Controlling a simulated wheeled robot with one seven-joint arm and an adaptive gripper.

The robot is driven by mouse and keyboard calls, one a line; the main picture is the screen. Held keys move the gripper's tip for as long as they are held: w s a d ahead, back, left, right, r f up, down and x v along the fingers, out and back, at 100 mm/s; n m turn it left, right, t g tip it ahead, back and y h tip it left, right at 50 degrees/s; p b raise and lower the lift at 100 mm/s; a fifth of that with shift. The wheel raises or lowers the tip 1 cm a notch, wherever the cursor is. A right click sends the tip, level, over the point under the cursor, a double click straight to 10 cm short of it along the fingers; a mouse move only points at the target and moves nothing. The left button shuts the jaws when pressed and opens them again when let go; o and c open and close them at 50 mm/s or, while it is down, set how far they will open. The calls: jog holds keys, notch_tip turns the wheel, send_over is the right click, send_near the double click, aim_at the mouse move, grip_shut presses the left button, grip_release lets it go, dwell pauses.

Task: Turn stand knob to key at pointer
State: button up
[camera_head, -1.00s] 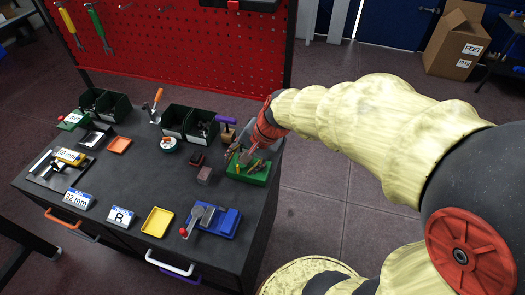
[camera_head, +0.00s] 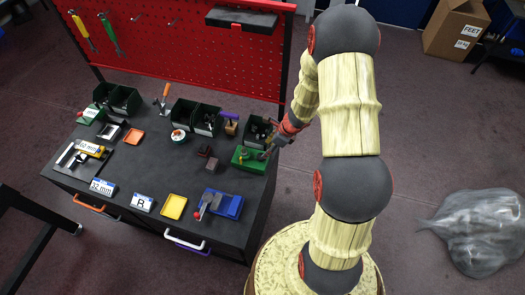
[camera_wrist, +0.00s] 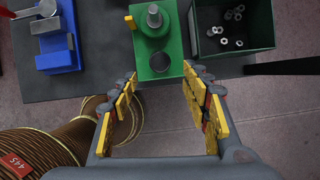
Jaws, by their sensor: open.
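A green stand (camera_head: 250,159) sits near the right edge of the dark table. In the wrist view the green stand (camera_wrist: 174,66) carries an upright grey metal post or knob (camera_wrist: 154,17) and has a round dark hole at its near end. My gripper (camera_head: 280,142) is just right of the stand in the head view. In the wrist view my gripper (camera_wrist: 160,84) has its yellow-padded fingers wide apart, with nothing held between them. The fingertips straddle the stand's near end; contact cannot be told.
A dark green bin (camera_wrist: 235,45) with several nuts stands right of the stand. A blue vise-like tool (camera_head: 222,204) lies left of it in the wrist view. Other bins (camera_head: 207,118) line the table's back. A red pegboard (camera_head: 180,45) rises behind.

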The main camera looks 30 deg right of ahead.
jog(key=b+x, duration=0.1)
jog(key=x, duration=0.7)
jog(key=shift+d, duration=0.1)
jog(key=c, duration=0.3)
jog(key=c, duration=0.8)
jog(key=shift+c, duration=0.2)
